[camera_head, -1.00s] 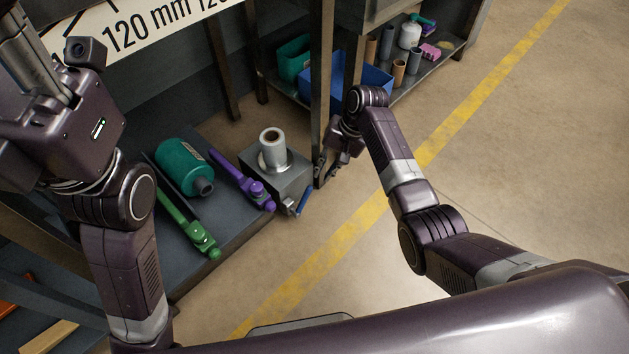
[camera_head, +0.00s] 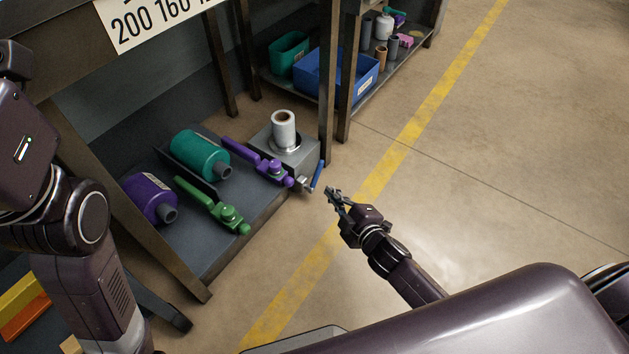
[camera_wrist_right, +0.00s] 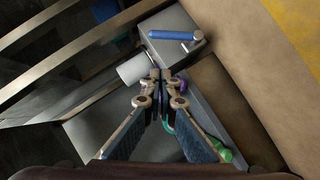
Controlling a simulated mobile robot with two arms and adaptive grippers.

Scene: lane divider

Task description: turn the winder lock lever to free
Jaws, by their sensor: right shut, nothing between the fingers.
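The winder is a grey metal box (camera_head: 299,149) with a white roll (camera_head: 284,130) standing on top. Its lock lever, with a blue handle (camera_head: 318,174), sits at the box's near right corner. In the right wrist view the blue lever (camera_wrist_right: 172,35) lies across the box's face, with a metal pivot at its right end. My right gripper (camera_head: 332,192) is shut and empty, in front and to the right of the lever, apart from it. In the right wrist view its fingertips (camera_wrist_right: 160,76) meet below the lever. My left gripper is out of view; only its arm shows at left.
Green (camera_head: 213,206) and purple (camera_head: 256,162) clamp-like pieces lie beside a teal cylinder (camera_head: 200,153) and a purple cylinder (camera_head: 150,197) on the low shelf. Open floor lies to the right.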

